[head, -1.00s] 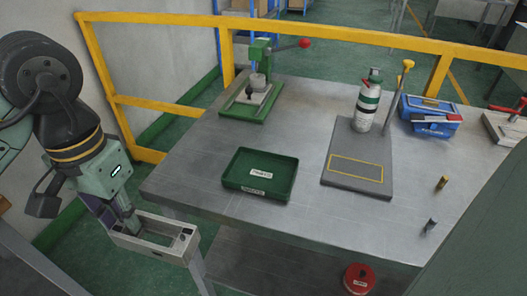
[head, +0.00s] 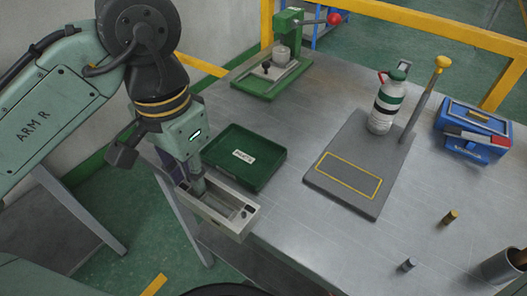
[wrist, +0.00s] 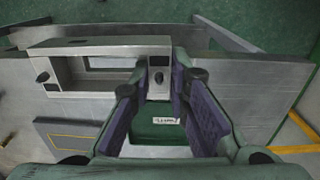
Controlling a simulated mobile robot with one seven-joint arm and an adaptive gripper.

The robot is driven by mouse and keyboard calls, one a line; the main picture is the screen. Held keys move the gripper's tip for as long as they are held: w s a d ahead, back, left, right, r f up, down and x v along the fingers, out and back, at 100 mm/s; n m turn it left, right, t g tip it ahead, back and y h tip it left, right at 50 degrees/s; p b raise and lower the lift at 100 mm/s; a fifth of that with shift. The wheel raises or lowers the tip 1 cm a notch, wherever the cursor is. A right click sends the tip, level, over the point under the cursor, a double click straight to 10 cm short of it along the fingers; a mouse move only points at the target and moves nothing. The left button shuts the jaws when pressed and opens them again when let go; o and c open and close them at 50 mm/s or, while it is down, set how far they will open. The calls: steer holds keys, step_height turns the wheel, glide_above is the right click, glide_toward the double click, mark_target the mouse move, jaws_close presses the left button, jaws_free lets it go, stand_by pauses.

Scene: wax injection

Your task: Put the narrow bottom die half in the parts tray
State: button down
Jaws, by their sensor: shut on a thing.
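The narrow bottom die half is a grey metal block (head: 213,216) with a rectangular opening. My gripper (head: 190,182) is shut on one end of it and holds it in the air, in front of the parts tray in the head view. In the wrist view the die half (wrist: 65,72) extends to the left from between my purple-padded fingers (wrist: 160,85). The green parts tray (head: 270,172) lies on the table just behind and right of the die half, with a white label inside. The tray also shows between my fingers in the wrist view (wrist: 157,133).
A green hand press (head: 262,85) stands behind the tray. A grey base plate (head: 350,195) with a yellow outline bears a bottle (head: 385,105) and a yellow-topped post. A blue toolbox (head: 472,130) stands at the right. The table between tray and plate is clear.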

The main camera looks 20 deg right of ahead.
steer(key=shift+d, duration=0.2)
steer(key=shift+w+d, duration=0.25)
steer(key=p, duration=0.3)
glide_above(227, 145)
steer(key=shift+f, duration=0.75)
steer(key=shift+w+f+p, duration=0.1)
steer(key=shift+f+p, duration=0.3)
steer(key=shift+f, duration=1.4)
steer(key=shift+f, duration=0.2)
steer(key=shift+f, duration=0.1)
steer(key=c, duration=1.6)
jaws_free()
steer(key=shift+s+f, duration=0.15)
steer(key=shift+s, duration=0.05)
steer(key=shift+o, duration=0.3)
steer(key=shift+w+f, duration=0.1)
